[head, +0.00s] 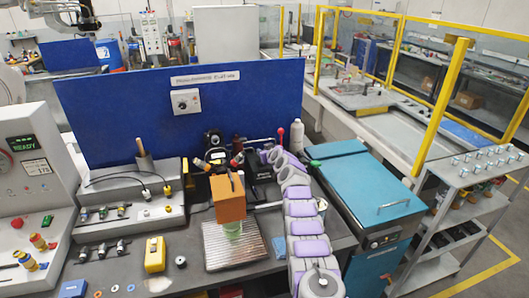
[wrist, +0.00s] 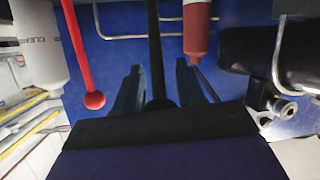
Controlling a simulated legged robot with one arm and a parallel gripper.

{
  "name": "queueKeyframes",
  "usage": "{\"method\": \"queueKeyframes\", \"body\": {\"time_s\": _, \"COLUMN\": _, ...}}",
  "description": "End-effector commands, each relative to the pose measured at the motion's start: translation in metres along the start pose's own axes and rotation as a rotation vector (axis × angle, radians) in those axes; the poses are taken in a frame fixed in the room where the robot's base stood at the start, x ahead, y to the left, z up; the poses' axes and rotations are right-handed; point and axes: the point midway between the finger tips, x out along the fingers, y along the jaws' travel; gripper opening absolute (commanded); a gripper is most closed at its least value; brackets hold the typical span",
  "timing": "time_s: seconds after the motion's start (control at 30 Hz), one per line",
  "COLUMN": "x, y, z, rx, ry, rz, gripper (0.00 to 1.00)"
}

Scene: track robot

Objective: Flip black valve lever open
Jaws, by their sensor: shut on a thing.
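The black valve lever (wrist: 155,45) shows in the wrist view as a dark upright bar running down between the fingers of my gripper (wrist: 158,80). My gripper is shut on it, with one finger on each side. The lever's lower end disappears behind the gripper's dark body. In the head view my gripper (head: 268,155) is at the end of the purple and grey arm, in front of the blue panel, and is partly hidden. I cannot make out the black lever clearly there.
A red lever with a ball end (wrist: 95,100) is left of my gripper; it also shows in the head view (head: 280,132). A white bottle (wrist: 38,45) and a reddish-brown bottle (wrist: 197,30) are close by. An orange block (head: 228,197) stands above a ribbed metal plate (head: 258,245).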

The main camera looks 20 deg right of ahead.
Motion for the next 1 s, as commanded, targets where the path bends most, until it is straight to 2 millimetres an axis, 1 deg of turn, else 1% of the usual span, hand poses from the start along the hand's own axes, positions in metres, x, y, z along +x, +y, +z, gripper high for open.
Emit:
{"method": "queueKeyframes", "body": {"time_s": 0.03, "x": 0.003, "y": -0.001, "z": 0.018, "rx": 0.005, "ry": -0.028, "rz": -0.008, "gripper": 0.0}}
{"method": "queueKeyframes", "body": {"time_s": 0.33, "x": 0.004, "y": -0.002, "z": 0.021, "rx": 0.006, "ry": -0.032, "rz": -0.01, "gripper": 0.0}}
{"method": "queueKeyframes", "body": {"time_s": 0.57, "x": 0.003, "y": -0.001, "z": 0.013, "rx": 0.003, "ry": -0.02, "rz": -0.006, "gripper": 0.0}}
{"method": "queueKeyframes", "body": {"time_s": 0.6, "x": 0.002, "y": -0.001, "z": 0.012, "rx": 0.003, "ry": -0.018, "rz": -0.006, "gripper": 0.18}}
{"method": "queueKeyframes", "body": {"time_s": 1.0, "x": 0.001, "y": 0.0, "z": 0.008, "rx": 0.002, "ry": -0.013, "rz": -0.004, "gripper": 0.56}}
